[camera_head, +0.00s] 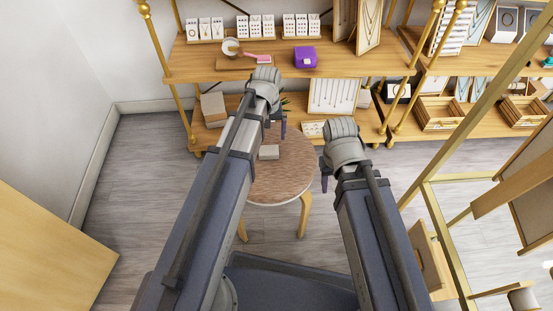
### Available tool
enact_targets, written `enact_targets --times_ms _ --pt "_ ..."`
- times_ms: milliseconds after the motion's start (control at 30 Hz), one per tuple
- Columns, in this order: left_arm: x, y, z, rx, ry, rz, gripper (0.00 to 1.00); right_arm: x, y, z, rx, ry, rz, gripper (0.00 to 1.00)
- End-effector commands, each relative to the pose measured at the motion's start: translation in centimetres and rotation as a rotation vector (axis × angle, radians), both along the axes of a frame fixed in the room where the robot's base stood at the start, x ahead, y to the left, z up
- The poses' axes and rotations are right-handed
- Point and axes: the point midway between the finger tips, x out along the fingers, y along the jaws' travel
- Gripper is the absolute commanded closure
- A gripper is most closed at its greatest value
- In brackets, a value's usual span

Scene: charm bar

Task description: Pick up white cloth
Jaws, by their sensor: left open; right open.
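A small, flat, whitish item (268,152) lies on the round wooden stool (285,175), left of the middle of its top. It looks like the folded white cloth, but it is too small to be sure. My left gripper (283,128) points down beyond the item, over the far part of the stool; it is open, with its fingers mostly hidden by my wrist. My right gripper (324,182) is open and points down at the stool's right edge, apart from the item. Its fingers are mostly hidden too.
A wooden shelf (340,65) behind the stool carries jewellery stands, a purple box (305,57) and a white bowl (231,46). A lower shelf holds a cardboard box (213,108). Brass frames stand at right. The floor left of the stool is clear.

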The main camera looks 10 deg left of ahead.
Motion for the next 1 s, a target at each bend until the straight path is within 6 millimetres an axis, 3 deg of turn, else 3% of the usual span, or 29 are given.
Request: enact_targets --times_ms 267,533,767,1000 --pt "0.1 0.1 -0.7 -0.002 -0.002 0.007 0.00 0.0 0.0 -0.7 -0.001 0.000 0.000 0.50" --pt "0.1 0.2 -2.9 -0.001 0.000 0.006 0.00 0.0 -0.1 -2.9 -0.004 -0.001 0.001 0.50" --pt "0.1 0.2 -3.0 -0.001 -0.001 0.006 0.00 0.0 -0.1 -3.0 -0.005 -0.002 0.001 0.50" --pt "0.0 0.3 -5.1 -0.001 0.000 0.006 0.00 0.1 -0.2 -5.1 -0.008 -0.002 0.002 0.50"
